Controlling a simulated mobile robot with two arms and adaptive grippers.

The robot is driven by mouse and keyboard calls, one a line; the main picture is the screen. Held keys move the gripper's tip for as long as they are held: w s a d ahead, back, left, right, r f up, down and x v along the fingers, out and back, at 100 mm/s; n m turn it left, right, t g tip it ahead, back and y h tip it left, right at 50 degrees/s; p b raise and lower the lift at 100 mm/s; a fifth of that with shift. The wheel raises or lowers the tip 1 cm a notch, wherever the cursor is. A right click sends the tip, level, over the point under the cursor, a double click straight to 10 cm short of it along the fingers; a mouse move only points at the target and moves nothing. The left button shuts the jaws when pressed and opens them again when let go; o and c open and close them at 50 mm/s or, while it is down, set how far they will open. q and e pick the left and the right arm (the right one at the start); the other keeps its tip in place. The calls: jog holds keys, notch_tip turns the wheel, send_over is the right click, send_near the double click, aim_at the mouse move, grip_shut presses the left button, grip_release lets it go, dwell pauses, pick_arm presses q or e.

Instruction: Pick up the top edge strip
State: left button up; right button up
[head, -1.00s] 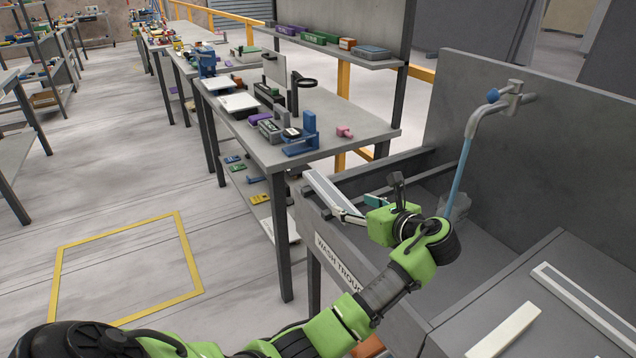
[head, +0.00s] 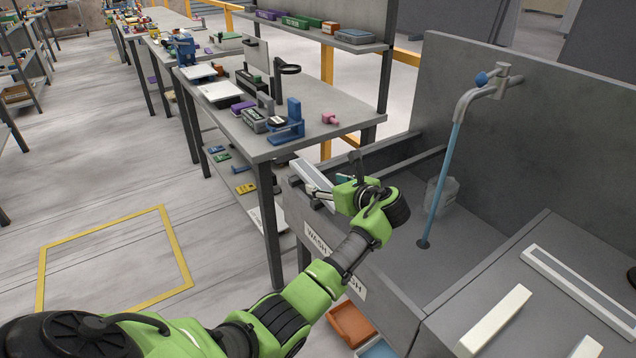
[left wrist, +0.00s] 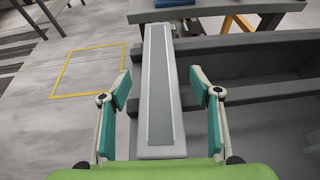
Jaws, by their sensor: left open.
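A long grey strip with pale raised rims (left wrist: 160,85) lies along the near end of the wash trough, partly behind my gripper in the head view (head: 312,178). I take it for the edge strip. My left gripper (left wrist: 160,90) is open, with one green-padded finger on each side of the strip. Gaps show between both pads and the strip, so it is not held. In the head view my left gripper (head: 322,195) is over the trough's left end. My right gripper is not in view.
The wash trough (head: 400,235) has a tap (head: 482,95) with a blue stream or rod below it. A similar rimmed strip (head: 575,283) and a pale bar (head: 494,322) lie on the right-hand counter.

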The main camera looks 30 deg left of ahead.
aim_at(318, 180)
pick_arm(q)
jog(key=x, duration=0.3)
jog(key=shift+a, duration=0.25)
jog(key=c, duration=1.4)
jog(key=shift+c, duration=0.8)
jog(key=shift+r, duration=0.1)
